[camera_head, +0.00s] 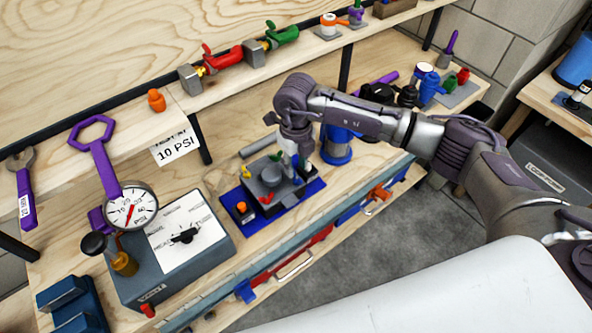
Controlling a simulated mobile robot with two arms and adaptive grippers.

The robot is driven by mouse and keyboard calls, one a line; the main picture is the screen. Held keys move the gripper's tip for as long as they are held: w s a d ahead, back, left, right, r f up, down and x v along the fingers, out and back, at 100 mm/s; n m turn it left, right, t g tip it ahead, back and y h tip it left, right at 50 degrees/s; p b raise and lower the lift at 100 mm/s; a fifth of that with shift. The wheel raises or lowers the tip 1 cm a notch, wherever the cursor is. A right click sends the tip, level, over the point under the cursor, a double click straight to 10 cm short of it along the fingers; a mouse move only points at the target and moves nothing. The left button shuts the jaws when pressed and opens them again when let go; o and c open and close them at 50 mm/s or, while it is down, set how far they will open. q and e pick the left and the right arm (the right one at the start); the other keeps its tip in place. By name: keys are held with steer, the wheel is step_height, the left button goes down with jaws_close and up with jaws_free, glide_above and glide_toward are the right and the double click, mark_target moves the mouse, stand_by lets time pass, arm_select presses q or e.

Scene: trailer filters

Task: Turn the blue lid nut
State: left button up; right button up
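My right arm reaches in from the right and bends down at its wrist. My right gripper (299,166) points down at the back right of a grey fixture on a blue base plate (307,189). Its fingers are small and dark against the fixture, so I cannot tell whether they are open, shut or touching it. A blue cylinder (336,151) stands just right of the gripper, partly behind my arm. I cannot make out a separate blue lid nut; one may be hidden by the gripper. My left gripper is not in view.
A gauge (131,207) and a grey box with a dial (183,237) stand on the bench left of the fixture. A shelf above carries red (222,60) and green (283,36) handled valves. A purple wrench (100,155) is at the left. Another blue cylinder (429,88) stands at the right.

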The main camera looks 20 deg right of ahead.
mark_target(296, 175)
step_height(296, 175, up, 8)
steer(key=shift+r, duration=0.2)
stand_by(0.4)
